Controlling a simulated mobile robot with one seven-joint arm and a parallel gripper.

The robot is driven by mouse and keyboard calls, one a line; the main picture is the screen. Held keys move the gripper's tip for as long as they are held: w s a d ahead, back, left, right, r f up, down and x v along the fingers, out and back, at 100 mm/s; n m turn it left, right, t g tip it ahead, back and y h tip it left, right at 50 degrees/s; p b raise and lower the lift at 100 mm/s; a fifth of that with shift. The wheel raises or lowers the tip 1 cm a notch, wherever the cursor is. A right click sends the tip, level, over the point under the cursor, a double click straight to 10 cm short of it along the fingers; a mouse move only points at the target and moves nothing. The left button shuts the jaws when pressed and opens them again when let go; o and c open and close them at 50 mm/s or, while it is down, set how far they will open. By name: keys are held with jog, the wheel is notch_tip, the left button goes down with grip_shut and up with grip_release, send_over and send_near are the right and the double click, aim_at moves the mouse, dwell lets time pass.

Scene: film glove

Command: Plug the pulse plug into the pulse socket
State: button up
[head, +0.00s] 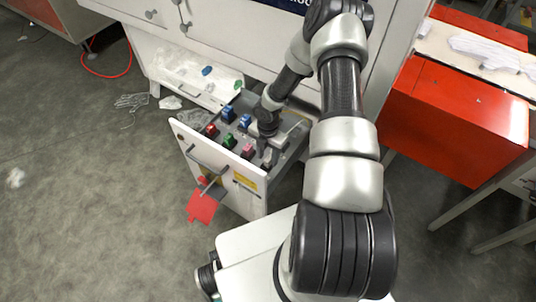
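An open drawer (217,167) of the white cabinet holds several small coloured connector-like pieces. They include a blue piece (228,115), another blue piece (245,121), a red piece (211,130), a green piece (229,141) and a pink piece (248,152). I cannot tell which of these, if any, is the pulse plug or the pulse socket.
The drawer front has a handle (206,171), a yellow label and a red tag (202,207) hanging outside. A white ledge (190,85) behind carries clear wrapping and small blue and green pieces. A red cabinet (455,115) stands at right. The floor at left is mostly clear.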

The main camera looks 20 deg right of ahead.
aim_at(268, 158)
grip_shut()
jog(key=shift+r, duration=0.15)
jog(key=shift+r+p, duration=1.2)
jog(key=shift+r, duration=0.2)
jog(key=shift+r, duration=0.15)
jog(key=shift+r+p, duration=0.35)
jog(key=shift+r, duration=0.1)
jog(key=shift+r+p, duration=1.6)
jog(key=shift+r, duration=0.3)
